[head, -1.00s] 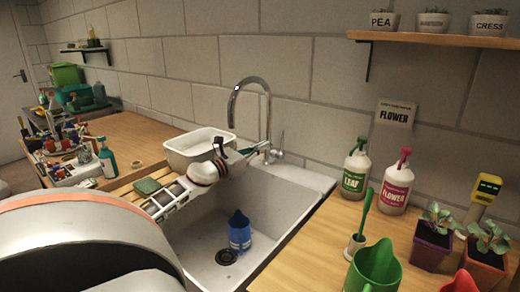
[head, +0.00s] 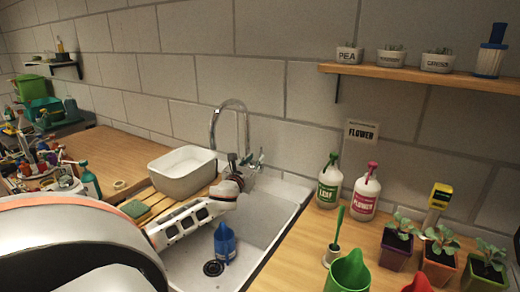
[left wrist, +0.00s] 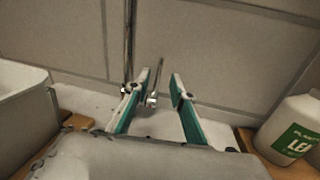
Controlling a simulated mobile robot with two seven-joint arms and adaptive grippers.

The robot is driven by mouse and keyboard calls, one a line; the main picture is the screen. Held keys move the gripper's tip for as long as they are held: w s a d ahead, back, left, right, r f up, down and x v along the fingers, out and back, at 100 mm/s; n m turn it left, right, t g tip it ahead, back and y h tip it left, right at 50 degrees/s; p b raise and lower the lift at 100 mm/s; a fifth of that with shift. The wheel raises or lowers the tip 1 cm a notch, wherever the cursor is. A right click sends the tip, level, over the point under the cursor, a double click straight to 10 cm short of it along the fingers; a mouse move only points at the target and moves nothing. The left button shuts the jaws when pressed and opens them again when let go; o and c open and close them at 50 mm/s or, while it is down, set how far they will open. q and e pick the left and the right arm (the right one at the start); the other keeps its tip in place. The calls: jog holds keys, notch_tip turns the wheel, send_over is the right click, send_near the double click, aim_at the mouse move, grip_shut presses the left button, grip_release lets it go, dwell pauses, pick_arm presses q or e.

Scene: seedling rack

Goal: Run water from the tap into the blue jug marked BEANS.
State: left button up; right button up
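The blue jug (head: 224,243) stands upright in the white sink (head: 278,225), beside the dark drain; I cannot read any marking on it. The chrome tap (head: 246,125) arches over the sink from the back, with its spout end above and left of the jug. Its upright lever (head: 261,155) is just right of the tap's base. My left gripper (head: 248,160) is at the back of the sink close to the lever. In the left wrist view its fingers (left wrist: 163,88) are open, with the lever (left wrist: 157,78) showing between them. No running water shows. My right gripper is out of view.
A white basin (head: 182,175) stands left of the sink on wooden slats with a green sponge (head: 135,209). A shelf (head: 430,77) hangs above.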

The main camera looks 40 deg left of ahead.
aim_at(261, 152)
pick_arm(q)
jog(key=shift+b+x, duration=0.45)
jog(key=shift+x, duration=3.3)
grip_shut()
